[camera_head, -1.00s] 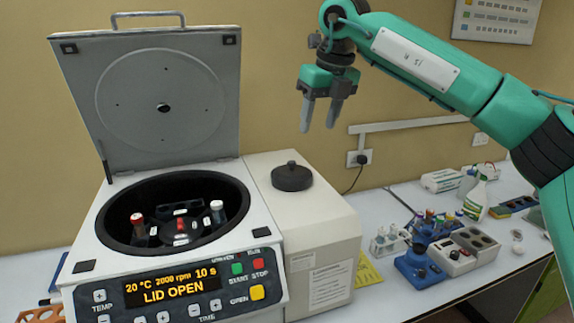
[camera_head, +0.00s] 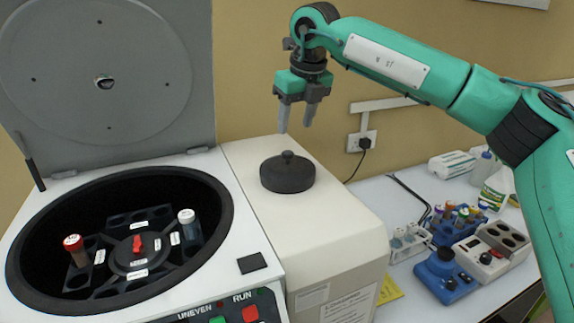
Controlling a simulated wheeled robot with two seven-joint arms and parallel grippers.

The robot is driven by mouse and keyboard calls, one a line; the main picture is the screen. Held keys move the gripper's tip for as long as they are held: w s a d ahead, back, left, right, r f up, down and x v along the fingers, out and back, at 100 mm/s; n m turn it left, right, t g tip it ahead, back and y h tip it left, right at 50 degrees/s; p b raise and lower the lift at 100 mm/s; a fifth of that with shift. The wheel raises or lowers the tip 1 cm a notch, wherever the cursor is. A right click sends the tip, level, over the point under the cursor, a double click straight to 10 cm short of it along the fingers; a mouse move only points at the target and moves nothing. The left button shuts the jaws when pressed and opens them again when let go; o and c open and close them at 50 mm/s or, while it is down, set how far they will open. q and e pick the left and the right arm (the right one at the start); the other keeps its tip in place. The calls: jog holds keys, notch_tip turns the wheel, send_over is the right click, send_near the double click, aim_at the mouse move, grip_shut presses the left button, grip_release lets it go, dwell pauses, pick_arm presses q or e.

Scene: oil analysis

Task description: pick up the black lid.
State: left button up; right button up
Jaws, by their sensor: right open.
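The black lid (camera_head: 287,174) is a round disc with a small knob on top. It lies flat on the cream-coloured box (camera_head: 330,222) right of the open centrifuge. My right gripper (camera_head: 296,118) hangs above the lid, fingers pointing down. It is open and empty, apart from the lid, with its tips a little above the knob in the picture. My left gripper is not in view.
The centrifuge (camera_head: 222,250) stands open at left, its grey cover (camera_head: 110,80) raised. Its rotor holds a red-capped tube (camera_head: 76,250) and a white-capped tube (camera_head: 189,226). Tube racks (camera_head: 408,243) and a blue device (camera_head: 446,277) stand on the bench at right.

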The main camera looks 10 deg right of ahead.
aim_at(289, 153)
jog(key=p+x, duration=0.1)
jog(key=x, duration=0.3)
jog(key=shift+w+r, duration=0.1)
jog(key=shift+w, duration=0.1)
jog(key=x, duration=0.1)
jog(key=p+x, duration=0.2)
jog(key=shift+s+a+f, duration=0.15)
jog(key=shift+s+f, duration=0.1)
jog(key=shift+f, duration=0.25)
jog(key=shift+w+a+f+p, duration=0.15)
jog(key=shift+f+p, duration=0.15)
jog(key=shift+f, duration=0.2)
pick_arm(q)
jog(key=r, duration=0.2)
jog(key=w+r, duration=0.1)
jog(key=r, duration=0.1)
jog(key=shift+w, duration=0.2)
pick_arm(e)
grip_shut()
